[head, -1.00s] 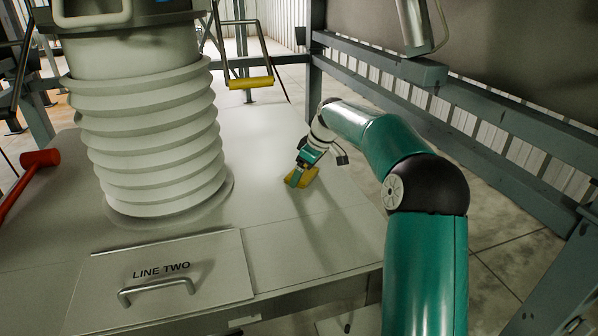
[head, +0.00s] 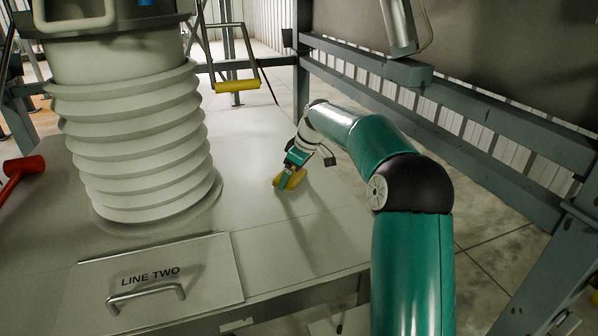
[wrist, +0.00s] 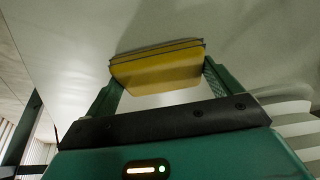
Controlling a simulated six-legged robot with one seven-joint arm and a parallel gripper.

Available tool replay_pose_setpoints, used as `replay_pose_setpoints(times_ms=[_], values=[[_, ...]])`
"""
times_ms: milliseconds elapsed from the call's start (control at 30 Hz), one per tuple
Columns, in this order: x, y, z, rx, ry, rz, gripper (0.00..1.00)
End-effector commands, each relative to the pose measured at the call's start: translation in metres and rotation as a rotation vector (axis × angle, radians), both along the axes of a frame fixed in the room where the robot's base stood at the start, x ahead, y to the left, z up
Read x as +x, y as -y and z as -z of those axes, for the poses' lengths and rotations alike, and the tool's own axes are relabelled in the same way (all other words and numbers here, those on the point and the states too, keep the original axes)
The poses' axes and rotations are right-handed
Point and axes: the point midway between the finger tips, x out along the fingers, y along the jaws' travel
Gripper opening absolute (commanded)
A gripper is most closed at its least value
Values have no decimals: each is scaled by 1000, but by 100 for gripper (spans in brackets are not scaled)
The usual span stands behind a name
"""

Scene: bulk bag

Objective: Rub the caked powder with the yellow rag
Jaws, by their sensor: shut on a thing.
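The yellow rag (head: 290,180) is in my gripper (head: 287,176), down at the pale table top (head: 255,235) to the right of the ribbed bellows. In the wrist view the folded yellow rag (wrist: 158,68) sits between the two green fingers of my gripper (wrist: 160,82), which are shut on it. Its far edge is at or very near the pale surface; I cannot tell if it presses. A faint pale patch (head: 274,181) shows beside the rag on its left, perhaps the caked powder. The rag and gripper may hide more of it.
The white ribbed bellows (head: 140,140) stands on the table to the left. A panel marked LINE TWO (head: 160,272) with a metal handle is at the front. A red mallet (head: 22,168) lies at far left. Steel rails (head: 450,95) run along the right.

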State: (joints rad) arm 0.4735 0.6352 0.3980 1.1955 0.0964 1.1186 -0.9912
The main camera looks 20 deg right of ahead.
Motion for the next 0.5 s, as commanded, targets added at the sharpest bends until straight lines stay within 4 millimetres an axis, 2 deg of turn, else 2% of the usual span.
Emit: replay_pose_setpoints(times_ms=[67,267,500], values=[[-1,-8,2,1,-4,-5,72],[-1,-14,2,2,-4,-3,72],[-1,-31,0,1,-3,-4,72]])
